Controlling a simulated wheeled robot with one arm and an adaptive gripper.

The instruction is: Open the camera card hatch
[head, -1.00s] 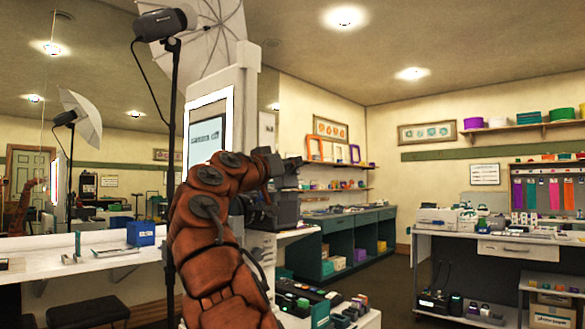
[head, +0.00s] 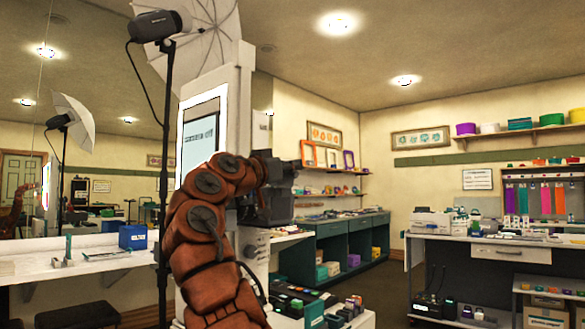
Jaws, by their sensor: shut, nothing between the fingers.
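A white photo booth cabinet (head: 231,118) with a lit screen (head: 200,140) stands at centre left. A dark, boxy camera-like body (head: 277,206) sits on its right side, partly behind my arm. I cannot make out the card hatch or tell whether it is open. My red-brown arm rises from the bottom and bends right at the top. My gripper (head: 284,171) is dark and shut, with nothing in it, at the upper part of the camera body. Its fingertips blend into the dark shape, so I cannot tell whether they touch it.
A black lamp stand (head: 166,150) with a white umbrella rises just left of my arm. A white counter (head: 90,257) with a blue box (head: 132,236) is at left. Low trays of small items lie at lower right of the booth.

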